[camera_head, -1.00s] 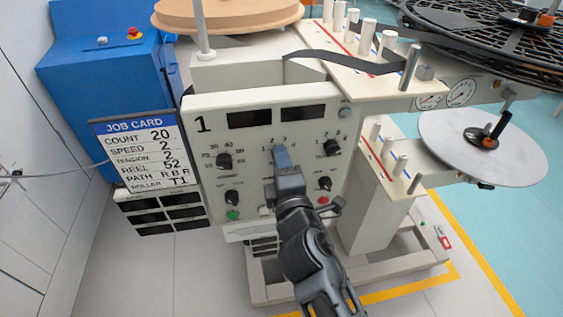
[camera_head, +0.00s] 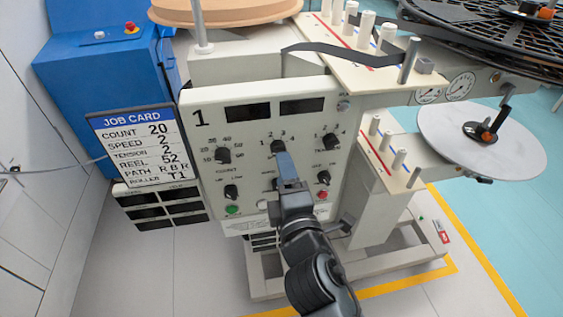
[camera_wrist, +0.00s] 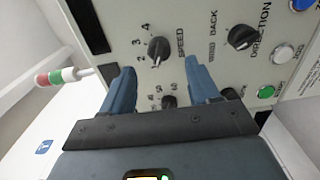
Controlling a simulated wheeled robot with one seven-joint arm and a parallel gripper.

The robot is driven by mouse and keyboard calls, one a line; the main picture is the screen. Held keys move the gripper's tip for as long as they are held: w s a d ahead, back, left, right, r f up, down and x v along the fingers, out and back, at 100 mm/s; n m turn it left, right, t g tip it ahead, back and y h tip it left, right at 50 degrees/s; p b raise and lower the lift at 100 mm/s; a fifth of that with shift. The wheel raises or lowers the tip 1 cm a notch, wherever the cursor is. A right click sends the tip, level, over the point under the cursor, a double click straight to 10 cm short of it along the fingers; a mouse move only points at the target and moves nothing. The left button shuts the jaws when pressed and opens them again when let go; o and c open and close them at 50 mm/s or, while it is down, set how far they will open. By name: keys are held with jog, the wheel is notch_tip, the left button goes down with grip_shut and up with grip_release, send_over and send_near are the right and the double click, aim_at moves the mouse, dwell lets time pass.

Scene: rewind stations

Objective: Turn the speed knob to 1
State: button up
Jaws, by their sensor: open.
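The speed knob (camera_head: 277,146) is a black knob at the top middle of the cream control panel (camera_head: 210,105). Numbers 1 to 4 arc above it. In the wrist view the speed knob (camera_wrist: 158,48) has its SPEED label to its right and the numbers 2, 3 and 4 readable at its left. Its exact setting is hard to tell. My gripper (camera_head: 284,158) is just below and in front of the knob. In the wrist view my blue fingers (camera_wrist: 160,67) are apart and empty, one either side of the line to the knob, which shows beyond the tips.
The count knob (camera_head: 222,155) and tension knob (camera_head: 331,141) flank it; the direction knob (camera_wrist: 240,37) sits below it on the panel. Green (camera_head: 232,210) and red (camera_head: 322,195) buttons lie lower. A job card (camera_head: 135,150) reads speed 2. A guide-post plate (camera_head: 340,50) overhangs the upper right.

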jog(key=shift+v, duration=1.3)
jog(key=s+d+f+m+g, duration=0.1)
jog(key=s+d+f+m, duration=0.1)
jog(key=s+d+m, duration=0.3)
jog(key=s+d+f+m+h, duration=0.1)
jog(key=s+d+f, duration=0.25)
jog(key=s, duration=0.35)
jog(key=s+d+f+m+g, duration=0.1)
jog(key=s+d+m, duration=0.25)
jog(key=s, duration=0.25)
jog(key=s+d+r+m+h, duration=0.1)
jog(key=s+d+r+m, duration=0.2)
jog(key=s, duration=0.3)
jog(key=s+d+r+m+h, duration=0.1)
jog(key=s+d+r+m, duration=0.2)
jog(key=s, duration=0.4)
jog(key=s+d+r+m+h, duration=0.2)
jog(key=s+d+r+m, duration=0.1)
jog(key=s+d+m, duration=0.2)
jog(key=s+m, duration=0.1)
jog(key=s, duration=0.1)
jog(key=shift+s+d+g, duration=0.2)
jog(key=shift+s+g, duration=0.05)
jog(key=shift+g, duration=0.05)
